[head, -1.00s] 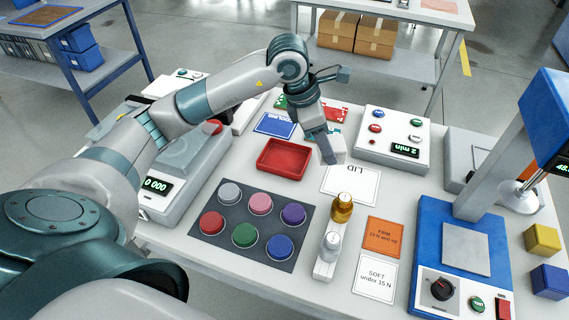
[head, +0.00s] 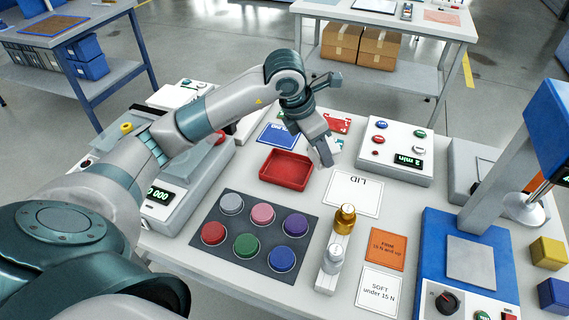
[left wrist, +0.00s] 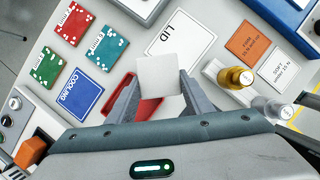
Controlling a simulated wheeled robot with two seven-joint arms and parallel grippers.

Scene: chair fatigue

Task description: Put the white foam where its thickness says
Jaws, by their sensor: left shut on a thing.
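My left gripper (head: 324,156) is shut on the white foam, above the table between the red tray (head: 262,172) and the LID card (head: 353,194). In the left wrist view the white foam (left wrist: 157,76) is a pale square block between the fingertips (left wrist: 155,92), and the red tray (left wrist: 148,108) lies partly hidden behind the fingers. In the head view the gripper mostly hides the foam. A red card (left wrist: 75,22), a teal card (left wrist: 107,47) and a green card (left wrist: 48,66) lie beside the blue COOLING card (left wrist: 82,96); their small print is unclear. My right gripper is out of view.
A dark mat (head: 231,238) with several coloured discs lies in front. A gold-topped weight (head: 345,219) and a silver one (head: 334,255) stand beside the orange FIRM card (head: 386,248) and the white SOFT card (head: 379,288). A blue press (head: 430,262) stands right.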

